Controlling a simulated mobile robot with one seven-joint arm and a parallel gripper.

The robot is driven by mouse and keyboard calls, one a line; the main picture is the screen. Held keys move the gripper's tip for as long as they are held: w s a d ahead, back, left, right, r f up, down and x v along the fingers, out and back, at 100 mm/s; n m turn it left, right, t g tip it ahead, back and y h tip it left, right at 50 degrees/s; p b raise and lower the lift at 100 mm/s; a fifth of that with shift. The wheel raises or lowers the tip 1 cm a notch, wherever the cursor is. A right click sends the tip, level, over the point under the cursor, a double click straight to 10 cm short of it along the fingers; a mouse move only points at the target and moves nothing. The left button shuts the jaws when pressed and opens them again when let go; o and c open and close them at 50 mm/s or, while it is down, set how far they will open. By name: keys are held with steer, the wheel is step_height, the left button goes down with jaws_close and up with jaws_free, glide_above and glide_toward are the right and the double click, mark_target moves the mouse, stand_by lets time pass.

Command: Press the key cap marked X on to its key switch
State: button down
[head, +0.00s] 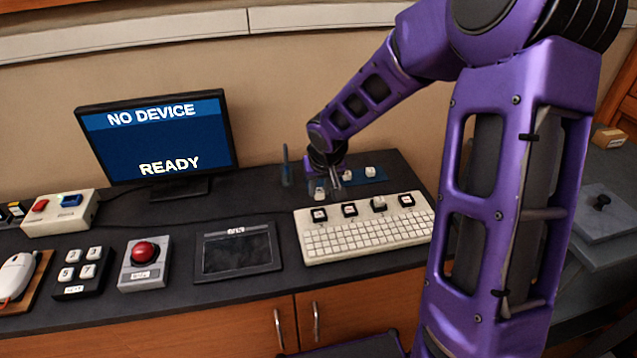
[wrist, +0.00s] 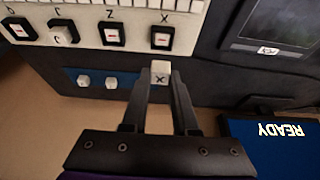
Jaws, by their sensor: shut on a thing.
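My gripper (wrist: 160,77) is shut on a white key cap (wrist: 160,68) marked X, its letter facing the wrist camera. In the head view my gripper (head: 328,184) is behind the keyboard's left end, with the cap (head: 319,194) at its tips. The key switch labelled X (wrist: 160,38) is black with a pale centre and bare. It lies just beyond the cap in the wrist view, apart from it. In the head view it is the leftmost switch (head: 319,214) of the keyboard (head: 301,231). How high the cap is held is hard to tell.
A blue mat (head: 376,180) with two white caps lies behind the keyboard. The C switch (wrist: 60,33) bears a white cap; the Z switch (wrist: 110,33) is bare. A dark tablet (head: 237,250) lies left of the keyboard. A monitor (head: 155,138) reads NO DEVICE, READY.

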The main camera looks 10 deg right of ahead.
mark_target(318, 212)
steer(key=shift+f+b, duration=2.1)
steer(key=shift+f, duration=0.45)
steer(key=shift+f+b, duration=0.4)
steer(key=shift+b, duration=0.1)
steer(key=shift+c, duration=0.6)
jaws_free()
steer(key=shift+r, duration=0.2)
steer(key=shift+r+p, duration=3.1)
steer(key=shift+r, duration=0.25)
steer(key=shift+w, duration=0.1)
